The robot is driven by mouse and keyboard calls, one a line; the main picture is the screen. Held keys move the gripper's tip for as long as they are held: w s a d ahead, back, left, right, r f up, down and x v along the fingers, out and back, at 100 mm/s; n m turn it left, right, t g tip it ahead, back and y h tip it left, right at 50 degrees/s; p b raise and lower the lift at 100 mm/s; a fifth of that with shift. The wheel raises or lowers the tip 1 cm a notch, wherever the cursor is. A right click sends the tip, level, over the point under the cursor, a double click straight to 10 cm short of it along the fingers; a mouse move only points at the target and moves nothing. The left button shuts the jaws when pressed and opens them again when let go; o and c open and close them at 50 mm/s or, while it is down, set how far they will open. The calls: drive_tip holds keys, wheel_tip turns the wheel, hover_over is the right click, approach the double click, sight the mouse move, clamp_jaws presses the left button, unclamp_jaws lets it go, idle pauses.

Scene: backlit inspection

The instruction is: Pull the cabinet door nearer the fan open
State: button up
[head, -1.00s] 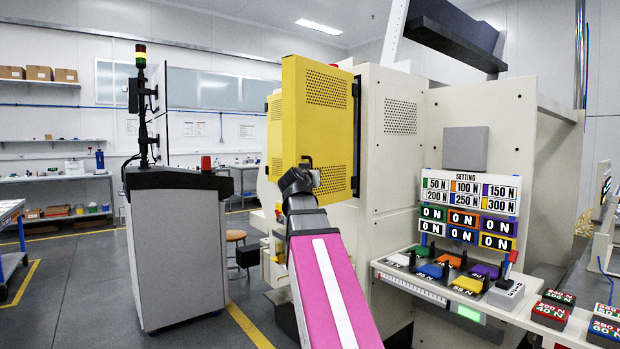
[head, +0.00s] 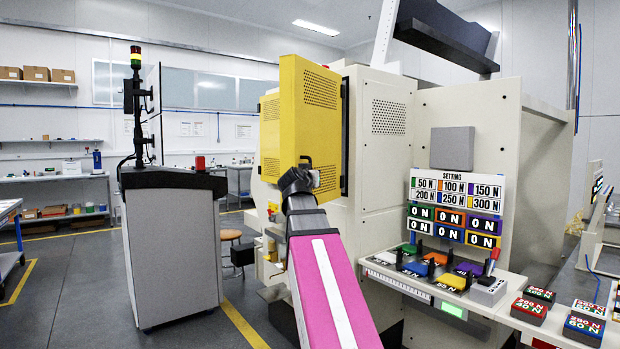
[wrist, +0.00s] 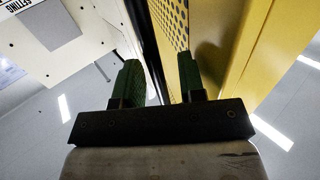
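A yellow cabinet door (head: 315,110) with perforated patches stands on the left side of the cream machine cabinet (head: 385,170). A black strip runs down its right edge. More yellow perforated panel (head: 269,138) shows behind its left edge. My gripper (head: 303,172) is at the door's lower part, by a small dark handle-like piece mostly hidden behind it. In the wrist view my gripper (wrist: 160,82) has its two green fingers apart, with nothing clearly held between them. The right finger lies in front of the yellow perforated panel (wrist: 205,25). No fan is recognisable.
A grey console (head: 168,245) with a signal light stands left, with open floor between. A stool (head: 229,236) is behind. A control shelf (head: 400,280) with coloured switches juts out on the right, with labelled blocks (head: 583,328) beyond it.

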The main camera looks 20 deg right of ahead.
drive_tip(key=v, duration=1)
drive_tip(key=shift+s+a, duration=0.2)
drive_tip(key=shift+s, duration=0.1)
drive_tip(key=w+a+f+n+g+y, duration=0.2)
drive_tip(key=f+g+y, duration=0.1)
drive_tip(key=f, duration=1.3)
drive_tip(key=w+a+f+n+g+y, duration=0.2)
drive_tip(key=w+f+g, duration=0.15)
drive_tip(key=f, duration=1.35)
drive_tip(key=s+a+f+n+g+y, duration=0.1)
drive_tip(key=s+f, duration=0.3)
drive_tip(key=f, duration=0.6)
drive_tip(key=s+a+f+n+g+y, duration=0.1)
drive_tip(key=s+a+f+g, duration=0.3)
drive_tip(key=f, duration=0.6)
drive_tip(key=s+a+f+n+g+y, duration=0.1)
drive_tip(key=s+f, duration=0.4)
drive_tip(key=f, duration=0.5)
drive_tip(key=a+g+y, duration=0.1)
drive_tip(key=g+y, duration=0.1)
drive_tip(key=shift+s+a+f+y, duration=0.25)
drive_tip(key=shift+a+y, duration=0.05)
drive_tip(key=shift+a, duration=0.1)
drive_tip(key=shift+w, duration=0.15)
